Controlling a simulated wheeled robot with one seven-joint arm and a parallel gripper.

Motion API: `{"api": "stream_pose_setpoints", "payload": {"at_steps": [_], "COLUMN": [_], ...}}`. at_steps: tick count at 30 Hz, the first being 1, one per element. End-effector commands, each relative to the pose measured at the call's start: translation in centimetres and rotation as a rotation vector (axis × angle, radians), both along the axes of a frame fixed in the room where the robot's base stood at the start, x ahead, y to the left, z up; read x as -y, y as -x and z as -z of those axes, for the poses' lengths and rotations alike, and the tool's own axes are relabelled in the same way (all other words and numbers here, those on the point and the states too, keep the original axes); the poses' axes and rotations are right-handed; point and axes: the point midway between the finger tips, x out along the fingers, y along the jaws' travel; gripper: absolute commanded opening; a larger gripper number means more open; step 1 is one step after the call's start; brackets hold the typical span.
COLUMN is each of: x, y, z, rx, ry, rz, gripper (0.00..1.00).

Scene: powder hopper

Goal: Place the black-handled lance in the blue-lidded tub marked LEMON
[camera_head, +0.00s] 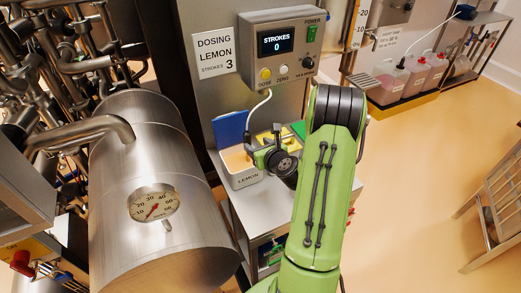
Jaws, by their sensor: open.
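The tub marked LEMON (247,180) is white and stands on a metal cabinet at centre, with yellowish contents. Its blue lid (231,129) stands raised at the back. A white hose (258,104) runs from the dosing box down to a small black part (247,139) at the tub, which looks like the black handle of the lance. The lance's lower part is not visible. My gripper (256,152) is over the tub's right side, close to that black part. It is open; my wrist and arm hide much of it, and I cannot tell whether it touches the handle.
The dosing box (279,45) shows STROKES 0, beside a sign (214,51) reading DOSING LEMON STROKES 3. A green lid (298,130) shows behind my arm. A large steel tank (155,175) stands left. Several jugs (413,75) sit at back right.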

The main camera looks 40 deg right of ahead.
Motion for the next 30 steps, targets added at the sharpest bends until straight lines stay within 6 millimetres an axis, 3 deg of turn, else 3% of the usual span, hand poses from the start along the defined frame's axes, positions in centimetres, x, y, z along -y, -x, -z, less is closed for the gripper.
{"api": "stream_pose_setpoints", "payload": {"at_steps": [3, 7, 8, 11, 14, 16, 19, 23, 27, 28, 30], "x": [-0.3, -1.9, -3.1, -9.1, -15.8, -19.6, -23.4, -25.4, -25.6, -25.6, -25.4], "y": [1.6, 1.5, 1.1, 0.1, 1.3, 3.3, 7.7, 13.9, 20.4, 21.5, 23.1], "z": [-0.5, -1.7, -2.3, -4.9, -7.3, -8.7, -10.7, -12.9, -14.6, -14.7, -14.9], "rx": [0.000, -0.018, -0.036, -0.124, -0.221, -0.276, -0.334, -0.372, -0.355, 0.337, 0.298], "ry": [0.000, 0.067, 0.121, 0.427, 0.841, 1.141, 1.563, 1.988, 2.319, -2.302, -2.231], "rz": [0.002, -0.074, -0.134, -0.452, -0.839, -1.099, -1.440, -1.781, -2.063, 2.050, 1.999], "gripper": [0.58, 0.58, 0.58, 0.58, 0.58, 0.58, 0.58, 0.58, 0.58, 0.58, 0.58]}}
